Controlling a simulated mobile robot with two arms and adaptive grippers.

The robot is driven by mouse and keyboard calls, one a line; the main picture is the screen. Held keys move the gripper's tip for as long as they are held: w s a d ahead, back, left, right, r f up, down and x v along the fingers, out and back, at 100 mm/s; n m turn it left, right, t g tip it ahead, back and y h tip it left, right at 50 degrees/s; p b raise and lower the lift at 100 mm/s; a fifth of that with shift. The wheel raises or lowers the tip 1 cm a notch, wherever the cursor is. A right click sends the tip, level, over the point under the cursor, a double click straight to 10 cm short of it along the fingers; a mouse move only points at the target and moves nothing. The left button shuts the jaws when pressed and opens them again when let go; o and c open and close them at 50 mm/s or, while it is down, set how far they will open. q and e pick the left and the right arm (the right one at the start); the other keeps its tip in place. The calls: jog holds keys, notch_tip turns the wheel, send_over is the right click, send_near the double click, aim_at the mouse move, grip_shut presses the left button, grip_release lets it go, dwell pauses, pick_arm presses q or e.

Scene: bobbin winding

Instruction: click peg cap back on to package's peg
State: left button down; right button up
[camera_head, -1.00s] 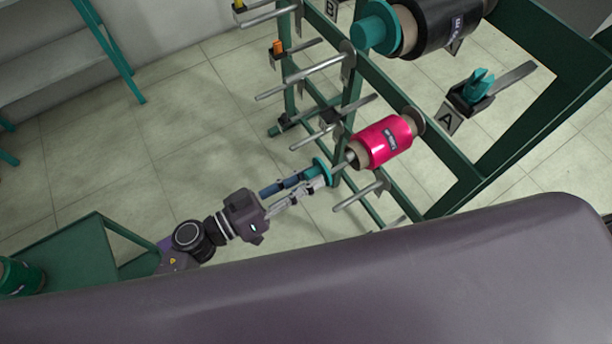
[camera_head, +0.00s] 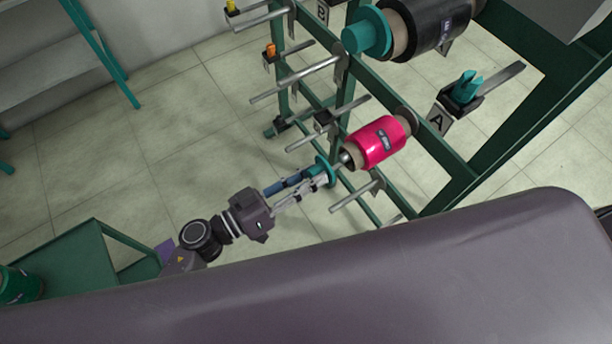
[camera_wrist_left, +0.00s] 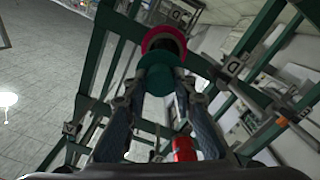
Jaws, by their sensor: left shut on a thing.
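The teal peg cap (camera_head: 326,170) is held between the fingertips of my left gripper (camera_head: 312,178), which is shut on it. The pink package (camera_head: 380,142) sits on a peg of the green rack, just up and right of the cap. The package's peg end (camera_head: 346,158) shows at its near side, close to the cap; I cannot tell whether they touch. In the left wrist view the cap (camera_wrist_left: 160,80) is between my left fingers (camera_wrist_left: 160,92), in front of the package's pink rim (camera_wrist_left: 163,33) and roughly lined up with it. My right gripper is not in view.
The green rack (camera_head: 455,158) carries several bare metal pegs (camera_head: 297,78) near my left arm. A black package with a teal cap (camera_head: 366,33) hangs above. A teal piece sits in a holder (camera_head: 464,90) beside sign A. A green cart (camera_head: 70,262) stands lower left.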

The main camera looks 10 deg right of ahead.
aim_at(326, 169)
pick_arm(q)
jog(key=shift+p+x, duration=0.6)
jog(key=shift+x, duration=1.2)
jog(key=shift+w+d, duration=0.15)
jog(key=shift+d, duration=0.2)
jog(key=shift+w+d, duration=0.1)
jog(key=shift+d, duration=0.15)
jog(key=c, duration=1.5)
grip_release()
jog(key=shift+a, duration=0.1)
jog(key=v, duration=1.1)
jog(key=shift+a, duration=0.35)
